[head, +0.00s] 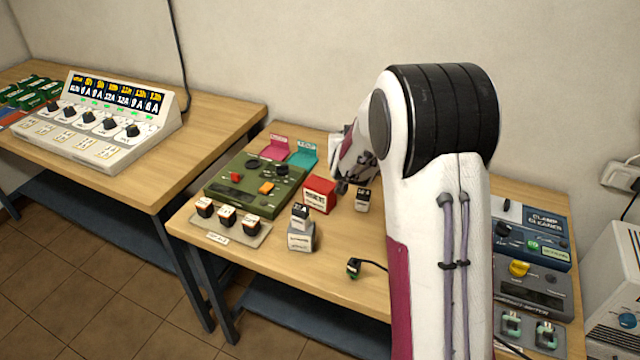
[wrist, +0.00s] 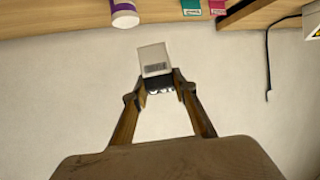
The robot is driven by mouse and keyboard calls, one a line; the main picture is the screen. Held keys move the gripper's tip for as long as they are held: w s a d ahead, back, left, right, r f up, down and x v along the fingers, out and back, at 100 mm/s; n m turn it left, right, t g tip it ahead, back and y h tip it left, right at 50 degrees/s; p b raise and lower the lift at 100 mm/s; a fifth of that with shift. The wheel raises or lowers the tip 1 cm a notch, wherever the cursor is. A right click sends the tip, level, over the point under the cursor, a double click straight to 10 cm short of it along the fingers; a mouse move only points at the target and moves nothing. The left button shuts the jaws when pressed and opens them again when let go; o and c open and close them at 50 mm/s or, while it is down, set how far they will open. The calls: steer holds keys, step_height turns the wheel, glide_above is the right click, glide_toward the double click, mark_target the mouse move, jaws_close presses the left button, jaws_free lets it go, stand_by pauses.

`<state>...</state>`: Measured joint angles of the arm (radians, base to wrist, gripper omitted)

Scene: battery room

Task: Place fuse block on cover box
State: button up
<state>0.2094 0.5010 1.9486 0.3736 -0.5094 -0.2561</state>
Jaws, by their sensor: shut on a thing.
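My gripper (wrist: 160,84) is shut on a pale block with a barcode label (wrist: 154,60), which I take to be the fuse block. Its dark end with light round spots lies between the fingertips. In the head view my gripper (head: 343,186) is beyond my arm, near the red box, and the held block cannot be made out. The red box with a white label (head: 319,195) stands on the table. A grey box (head: 301,238) stands nearer, with a black-and-white block (head: 300,217) on top. I cannot tell which box is the cover box.
Another black-and-white block (head: 362,200) stands right of the red box. A green device (head: 255,187) and a tray of several blocks (head: 222,231) are left. Magenta (head: 275,148) and teal (head: 303,153) cards lie behind. A cabled connector (head: 353,267) lies in front. My arm hides the table's right part.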

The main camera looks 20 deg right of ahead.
steer(key=shift+w+a+r+n+y, duration=0.6)
steer(key=shift+w+n+y, duration=0.1)
steer(key=shift+w+y, duration=0.1)
steer(key=a+n+y, duration=0.1)
steer(key=w+a+f+n+y, duration=0.1)
steer(key=a, duration=0.1)
steer(key=a+n+t+y, duration=0.1)
steer(key=a, duration=0.1)
steer(key=shift+w+a+f+y, duration=0.1)
steer(key=shift+w+f+y, duration=0.15)
steer(key=shift+y, duration=0.15)
stand_by(0.4)
glide_above(321, 184)
steer(key=shift+f, duration=3.1)
steer(key=shift+f, duration=1.85)
steer(key=shift+f, duration=0.15)
